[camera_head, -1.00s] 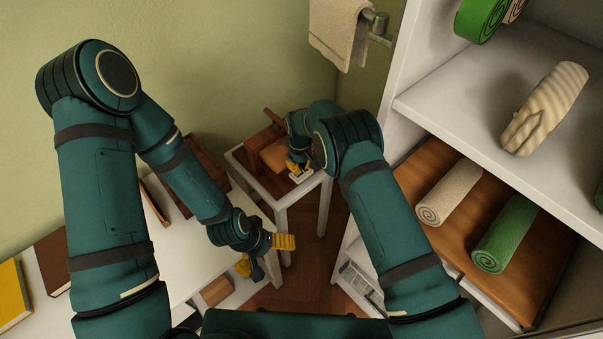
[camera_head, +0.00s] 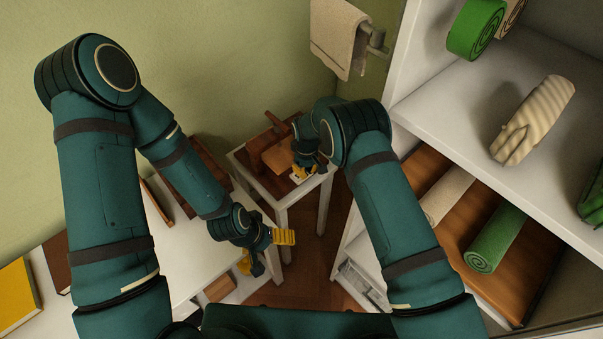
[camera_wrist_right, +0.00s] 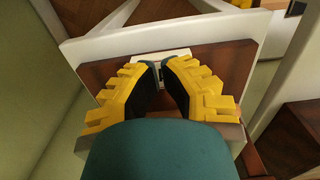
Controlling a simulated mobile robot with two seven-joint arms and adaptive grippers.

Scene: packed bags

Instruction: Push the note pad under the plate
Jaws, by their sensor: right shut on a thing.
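My right gripper (camera_head: 303,171) is low over the front of the small white side table. In the right wrist view its yellow fingers (camera_wrist_right: 160,70) are shut, with their tips at a small white flat piece (camera_wrist_right: 170,55) that lies against a brown surface (camera_wrist_right: 215,65). I cannot tell whether this piece is the note pad or the plate. I cannot make out the other one in either view; the fingers hide part of this spot. My left gripper (camera_head: 264,250) is open and empty, to the left of the side table's legs.
A brown wooden object with a handle (camera_head: 268,140) stands on the side table (camera_head: 240,157). A white desk (camera_head: 185,250) is at left, with a yellow book (camera_head: 15,297). White shelves (camera_head: 440,100) with rolled towels stand close on the right. A towel (camera_head: 337,38) hangs behind.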

